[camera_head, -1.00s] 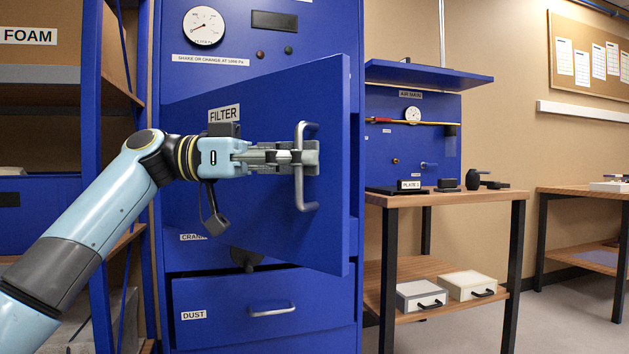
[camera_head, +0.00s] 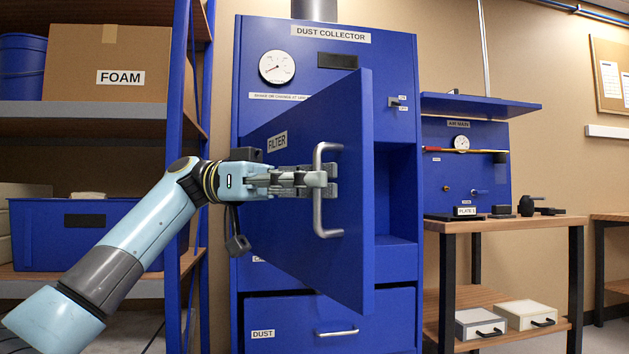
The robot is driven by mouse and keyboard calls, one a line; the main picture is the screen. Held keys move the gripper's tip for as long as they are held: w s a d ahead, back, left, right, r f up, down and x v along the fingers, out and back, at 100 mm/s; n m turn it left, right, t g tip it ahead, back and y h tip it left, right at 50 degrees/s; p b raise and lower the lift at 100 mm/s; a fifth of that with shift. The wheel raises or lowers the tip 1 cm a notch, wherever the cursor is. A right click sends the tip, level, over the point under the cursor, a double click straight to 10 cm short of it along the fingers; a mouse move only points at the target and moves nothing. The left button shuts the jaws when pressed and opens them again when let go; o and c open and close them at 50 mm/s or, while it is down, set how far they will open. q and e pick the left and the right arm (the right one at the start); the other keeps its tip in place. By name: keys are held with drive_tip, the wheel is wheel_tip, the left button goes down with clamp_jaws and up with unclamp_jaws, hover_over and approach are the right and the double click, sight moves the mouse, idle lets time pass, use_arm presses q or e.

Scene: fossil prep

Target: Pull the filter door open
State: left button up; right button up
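The blue filter door (camera_head: 288,220), labelled FILTER, stands swung open toward me on the dust collector (camera_head: 395,90). The compartment behind it (camera_head: 395,190) shows at the door's right. A silver D-shaped handle (camera_head: 319,190) sits near the door's free edge. My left gripper (camera_head: 325,181) reaches in from the left, and its fingers are closed around the handle's upright bar. The fingertips partly hide the bar. My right gripper is not in view.
The dust drawer (camera_head: 300,318) below stands slightly out. At the left is a shelf rack (camera_head: 90,112) with a FOAM box (camera_head: 112,62) and a blue bin (camera_head: 65,245). A wooden workbench (camera_head: 505,225) stands at the right. Floor shows under the far bench.

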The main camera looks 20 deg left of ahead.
use_arm(q)
drive_tip(key=a, duration=1.2)
drive_tip(key=shift+w+a, duration=0.15)
